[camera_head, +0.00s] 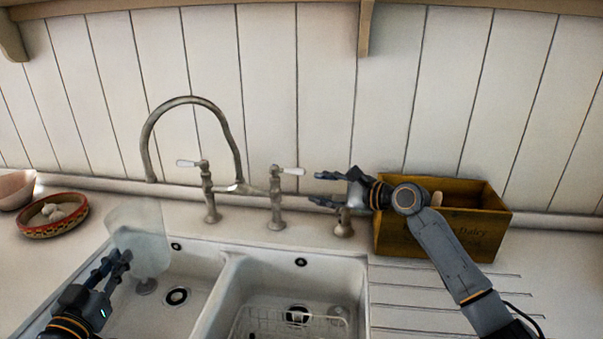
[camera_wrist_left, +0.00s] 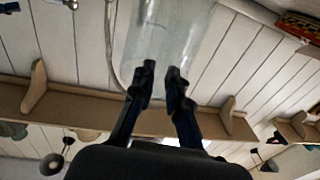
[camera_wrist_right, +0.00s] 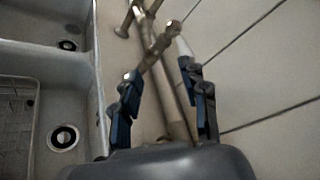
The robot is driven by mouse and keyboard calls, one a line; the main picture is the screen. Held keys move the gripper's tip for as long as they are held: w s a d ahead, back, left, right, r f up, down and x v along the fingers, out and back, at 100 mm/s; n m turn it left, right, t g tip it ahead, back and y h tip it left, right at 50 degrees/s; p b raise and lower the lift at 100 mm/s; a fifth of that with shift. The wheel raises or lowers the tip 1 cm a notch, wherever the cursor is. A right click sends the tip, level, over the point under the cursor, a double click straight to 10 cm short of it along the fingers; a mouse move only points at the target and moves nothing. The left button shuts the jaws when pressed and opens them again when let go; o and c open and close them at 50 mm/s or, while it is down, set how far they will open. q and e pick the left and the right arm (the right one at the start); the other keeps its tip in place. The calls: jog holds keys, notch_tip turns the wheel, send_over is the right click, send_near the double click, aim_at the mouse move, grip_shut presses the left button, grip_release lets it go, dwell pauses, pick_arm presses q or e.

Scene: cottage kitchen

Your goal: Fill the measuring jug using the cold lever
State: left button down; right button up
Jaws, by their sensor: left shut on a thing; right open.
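The clear measuring jug (camera_head: 138,240) is upright over the left sink basin, below and close to the spout end of the tap (camera_head: 191,101). My left gripper (camera_head: 118,262) is shut on the jug; the left wrist view shows the jug (camera_wrist_left: 165,40) between its fingertips (camera_wrist_left: 160,80). Two levers with white handles stand on the tap, a left lever (camera_head: 189,163) and a right lever (camera_head: 290,171). My right gripper (camera_head: 322,188) is open and just right of the right lever. In the right wrist view the white lever handle (camera_wrist_right: 184,47) is beyond the open fingertips (camera_wrist_right: 158,72). No water stream shows.
A wooden box (camera_head: 445,225) stands behind and below my right arm. A patterned bowl with garlic (camera_head: 52,215) and a pale bowl (camera_head: 17,188) sit on the left counter. The right basin holds a wire rack (camera_head: 285,322). The ribbed drainer (camera_head: 440,290) is clear.

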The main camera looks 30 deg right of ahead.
aim_at(301, 172)
jog(key=d+r+h, duration=0.1)
jog(key=d+r, duration=0.1)
jog(key=d, duration=0.2)
jog(key=x, duration=1.2)
jog(key=shift+w+d+r, duration=0.1)
jog(key=shift+w, duration=0.1)
grip_shut()
